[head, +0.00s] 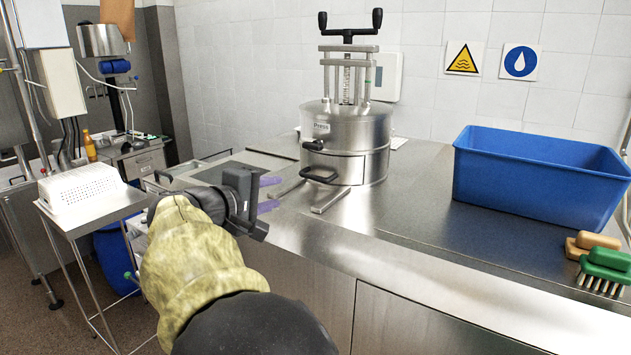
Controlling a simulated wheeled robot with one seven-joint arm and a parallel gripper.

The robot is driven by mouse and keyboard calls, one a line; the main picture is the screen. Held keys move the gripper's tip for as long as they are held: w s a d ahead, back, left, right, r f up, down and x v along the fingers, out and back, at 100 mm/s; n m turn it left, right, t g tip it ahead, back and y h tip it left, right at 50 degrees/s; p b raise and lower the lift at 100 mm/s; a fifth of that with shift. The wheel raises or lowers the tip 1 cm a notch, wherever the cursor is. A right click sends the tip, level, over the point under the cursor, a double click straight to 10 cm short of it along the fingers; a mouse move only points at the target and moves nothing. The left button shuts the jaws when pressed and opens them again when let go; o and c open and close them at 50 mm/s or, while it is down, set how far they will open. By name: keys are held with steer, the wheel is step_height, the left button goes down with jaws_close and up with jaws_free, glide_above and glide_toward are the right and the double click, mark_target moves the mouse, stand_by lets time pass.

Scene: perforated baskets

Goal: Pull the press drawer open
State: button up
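The press (345,130) is a round steel drum with a screw handle on top, standing on the steel counter. A label near its top front reads "Press". Its drawer (345,168) is the lower front part of the drum, with a dark handle (319,175) facing front left. A second dark handle sits just above, on the drum's upper part. The drawer looks closed. My gripper (271,193) is left of the drawer handle and apart from it. Its two purple fingertips are spread apart with nothing between them.
A blue bin (540,178) stands on the counter at right, with a green brush (606,265) and a tan brush (592,241) in front. A white perforated basket (80,187) is on a small table at left. The counter (400,225) in front of the press is clear.

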mark_target(320, 180)
steer(key=p+x, duration=0.6)
steer(key=x, duration=1)
steer(key=shift+w, duration=0.2)
steer(key=shift+w+d+f, duration=0.25)
steer(key=shift+w, duration=0.15)
steer(key=shift+c, duration=0.2)
jaws_close()
